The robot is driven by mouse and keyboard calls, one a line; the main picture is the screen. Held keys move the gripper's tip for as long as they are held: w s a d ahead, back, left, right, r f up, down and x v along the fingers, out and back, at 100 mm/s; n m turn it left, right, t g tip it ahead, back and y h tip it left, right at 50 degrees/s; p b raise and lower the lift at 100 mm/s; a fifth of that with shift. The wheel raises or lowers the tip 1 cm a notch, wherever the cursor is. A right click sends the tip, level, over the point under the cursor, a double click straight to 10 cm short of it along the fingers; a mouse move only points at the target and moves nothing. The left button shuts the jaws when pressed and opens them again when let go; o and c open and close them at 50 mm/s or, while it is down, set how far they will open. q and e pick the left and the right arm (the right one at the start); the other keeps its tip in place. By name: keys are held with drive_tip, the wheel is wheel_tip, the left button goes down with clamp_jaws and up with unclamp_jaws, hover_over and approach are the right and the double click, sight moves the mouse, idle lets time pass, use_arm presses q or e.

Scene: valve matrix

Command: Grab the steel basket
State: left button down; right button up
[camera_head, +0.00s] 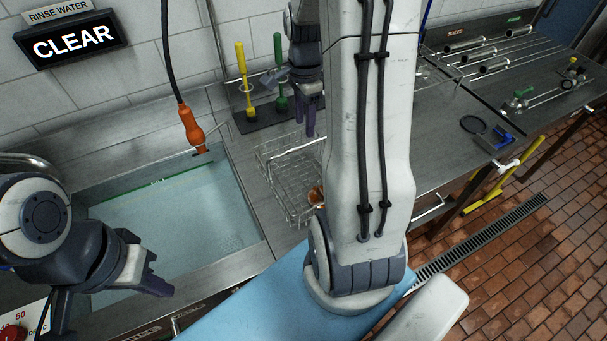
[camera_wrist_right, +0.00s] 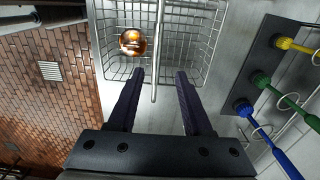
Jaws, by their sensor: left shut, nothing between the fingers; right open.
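The steel basket (camera_head: 272,168) is a wire basket on the steel counter, right of the water-filled sink, and partly hidden behind my right arm. It also shows in the right wrist view (camera_wrist_right: 200,45), with its handle bar (camera_wrist_right: 157,45) running across the middle. A shiny amber-brown round object (camera_wrist_right: 132,41) lies inside. My right gripper (camera_head: 309,122) is open above the far side of the basket. In the wrist view its fingers (camera_wrist_right: 160,74) point toward the basket, one on either side of the handle line. My left gripper (camera_head: 158,284) is shut and empty at the sink's front edge.
The sink (camera_head: 165,220) holds clear water, with an orange-handled hanging device (camera_head: 191,126) over it. Yellow (camera_head: 243,75) and green (camera_head: 279,75) brushes stand in a rack behind the basket. A blue brush (camera_wrist_right: 272,140) also shows in the wrist view. Metal tubes (camera_head: 495,65) lie far right.

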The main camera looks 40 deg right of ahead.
sight(304, 145)
wheel_tip(304, 145, down, 2)
drive_tip(key=shift+f, duration=0.1)
drive_tip(key=shift+s+a+f+p, duration=0.15)
drive_tip(key=shift+a+f+p, duration=0.05)
drive_tip(key=shift+f+p, duration=0.3)
drive_tip(key=f, duration=0.2)
drive_tip(key=f+p, duration=0.1)
drive_tip(key=shift+s+a+f, duration=0.15)
drive_tip(key=shift+a+f, duration=0.05)
drive_tip(key=shift+f, duration=0.6)
clamp_jaws()
drive_tip(key=shift+r, duration=0.1)
